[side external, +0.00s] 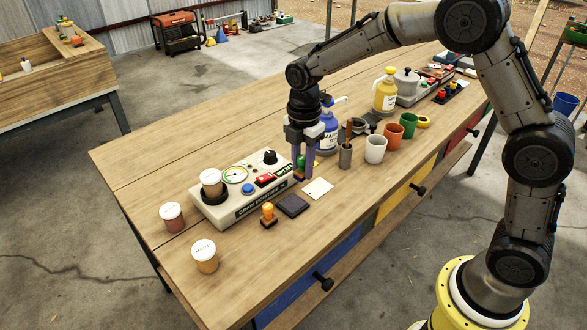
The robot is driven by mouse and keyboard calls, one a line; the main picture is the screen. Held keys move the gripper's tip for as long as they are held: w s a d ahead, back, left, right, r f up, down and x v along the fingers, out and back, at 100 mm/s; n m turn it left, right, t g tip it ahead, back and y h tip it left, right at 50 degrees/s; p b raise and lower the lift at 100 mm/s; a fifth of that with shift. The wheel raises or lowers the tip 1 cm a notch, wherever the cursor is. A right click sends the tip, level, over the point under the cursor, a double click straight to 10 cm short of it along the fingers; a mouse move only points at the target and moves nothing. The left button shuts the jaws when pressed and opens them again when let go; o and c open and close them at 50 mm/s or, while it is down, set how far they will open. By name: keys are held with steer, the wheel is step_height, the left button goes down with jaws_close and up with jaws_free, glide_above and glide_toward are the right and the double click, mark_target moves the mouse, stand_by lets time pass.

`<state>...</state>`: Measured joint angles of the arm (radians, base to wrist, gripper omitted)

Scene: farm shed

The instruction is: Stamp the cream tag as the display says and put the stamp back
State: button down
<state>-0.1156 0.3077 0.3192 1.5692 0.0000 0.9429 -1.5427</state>
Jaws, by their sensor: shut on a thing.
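The cream tag (317,188) lies flat on the wooden bench and no mark is readable on it at this size. My gripper (303,174) points down just behind and left of the tag. Its purple fingers are shut on a stamp (299,177), mostly hidden, with a brown base low between them and green showing above. I cannot tell whether the base touches the bench. An orange-handled stamp (268,213) stands left of the dark ink pad (293,204). The grain meter (240,195) carries a dial and a small green display (284,170), too small to read.
Lidded jars (204,256) stand at the left front, and one sits on the meter. A blue bottle (327,133) is close behind my gripper. A tool holder (345,155) and white, orange and green cups (375,149) stand to the right. The bench front is clear.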

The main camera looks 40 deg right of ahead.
steer(key=m, duration=0.1)
glide_above(318, 187)
steer(key=shift+s+f, duration=0.1)
steer(key=shift+f, duration=3)
steer(key=shift+f, duration=0.6)
step_height(318, 187, up, 7)
stand_by(0.9)
